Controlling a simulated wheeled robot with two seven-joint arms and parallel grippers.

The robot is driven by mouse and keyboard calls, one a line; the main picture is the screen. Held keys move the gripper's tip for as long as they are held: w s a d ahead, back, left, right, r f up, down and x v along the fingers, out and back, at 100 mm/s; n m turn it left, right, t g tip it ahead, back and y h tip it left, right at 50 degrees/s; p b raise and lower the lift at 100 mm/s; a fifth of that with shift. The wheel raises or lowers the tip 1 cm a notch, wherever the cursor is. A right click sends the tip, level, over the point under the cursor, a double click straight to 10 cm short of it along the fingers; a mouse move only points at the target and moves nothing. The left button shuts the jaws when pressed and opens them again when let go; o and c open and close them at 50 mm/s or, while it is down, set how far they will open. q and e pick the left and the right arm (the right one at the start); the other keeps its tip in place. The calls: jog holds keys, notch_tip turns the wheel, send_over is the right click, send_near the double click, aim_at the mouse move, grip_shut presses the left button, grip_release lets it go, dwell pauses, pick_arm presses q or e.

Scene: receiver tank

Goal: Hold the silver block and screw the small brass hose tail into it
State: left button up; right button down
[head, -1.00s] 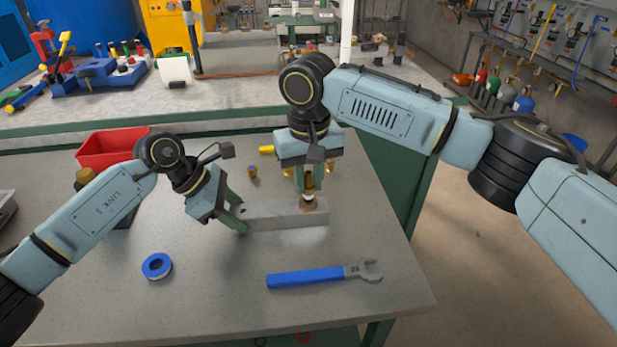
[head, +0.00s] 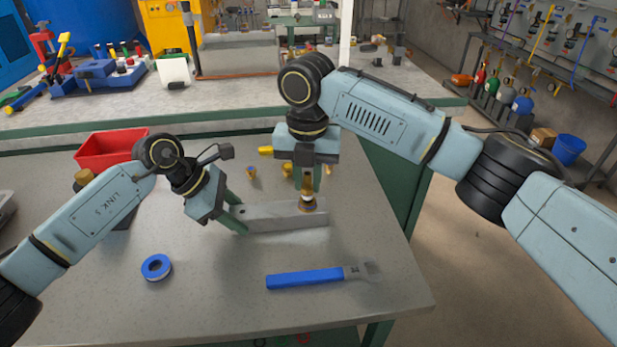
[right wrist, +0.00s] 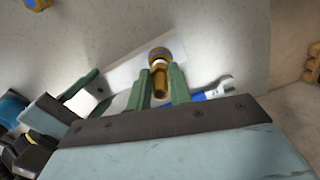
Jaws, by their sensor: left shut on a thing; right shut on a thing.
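The silver block (head: 272,217) lies along the table, and my left gripper (head: 236,214) is shut on its left end. The brass hose tail (head: 307,196) stands upright at the block's right end, with a wider brass collar at its base and a pale band above it. My right gripper (head: 307,180) points down from above and is shut on the hose tail's upper part. In the right wrist view the hose tail (right wrist: 159,80) sits between the green fingers, its collar over the block (right wrist: 128,70). How deep its thread sits is hidden.
A blue-handled wrench (head: 305,278) lies in front of the block. A blue tape roll (head: 157,267) lies at the front left. A red bin (head: 108,149) stands at the back left. Small brass fittings (head: 251,171) stand behind the block.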

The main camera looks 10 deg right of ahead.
jog(key=shift+n, duration=0.5)
jog(key=shift+f, duration=0.4)
dwell(0.6)
